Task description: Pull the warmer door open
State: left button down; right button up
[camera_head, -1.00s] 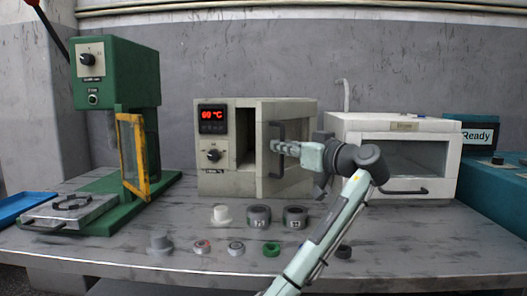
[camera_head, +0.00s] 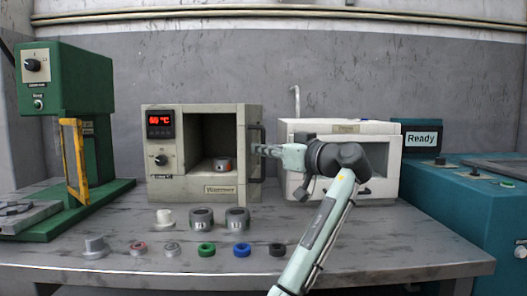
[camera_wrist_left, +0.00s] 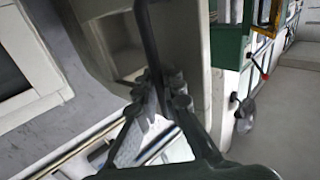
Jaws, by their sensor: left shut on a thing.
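The warmer (camera_head: 166,174) is a beige box with a red temperature display and a knob, left of centre on the bench in the head view. Its door (camera_head: 254,168) stands open on the right side, swung out so that it shows nearly edge-on. My left gripper (camera_head: 262,149) is at the door's dark handle (camera_head: 261,133). In the left wrist view, its fingers (camera_wrist_left: 163,82) are shut on the dark bar handle (camera_wrist_left: 148,38) beside the pale door panel. My right gripper is not in view.
A white oven-like box (camera_head: 290,180) stands right behind my arm. Several small rings and caps, including a blue ring (camera_head: 242,250), lie along the front. A green press (camera_head: 85,85) is left; a teal machine (camera_head: 450,190) is right.

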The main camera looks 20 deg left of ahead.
pick_arm(q)
jog(key=shift+r, duration=0.1)
dwell(0.3)
jog(key=c, duration=1.9)
grip_release()
jog(key=shift+d, duration=0.1)
jog(key=v, duration=1.2)
